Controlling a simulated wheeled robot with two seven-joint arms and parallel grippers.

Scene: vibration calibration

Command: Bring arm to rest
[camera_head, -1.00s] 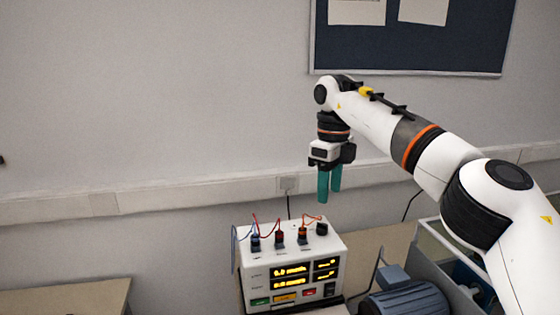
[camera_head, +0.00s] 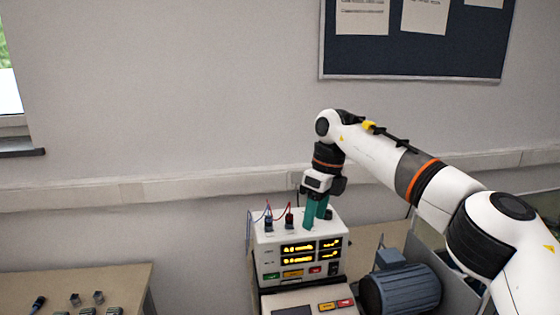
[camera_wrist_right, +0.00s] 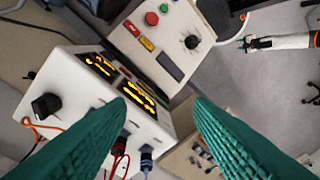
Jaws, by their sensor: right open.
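My right gripper (camera_head: 316,218) is low over the top of the white meter box (camera_head: 268,237) in the head view, with its teal fingers pointing down in front of part of the top. In the right wrist view the two teal fingers (camera_wrist_right: 160,102) are spread apart with nothing held between them. The box shows lit yellow displays there. I cannot tell whether the fingertips touch the box or its plugs. My right arm (camera_head: 440,190) reaches in from the right. My left gripper does not show in the head view.
Red and blue leads (camera_head: 278,212) rise from plugs on the box. A control panel (camera_wrist_right: 150,40) with buttons and a knob adjoins it. A blue-grey motor (camera_head: 402,287) stands to the right. A table (camera_head: 115,280) with small parts is at left; wall space above is clear.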

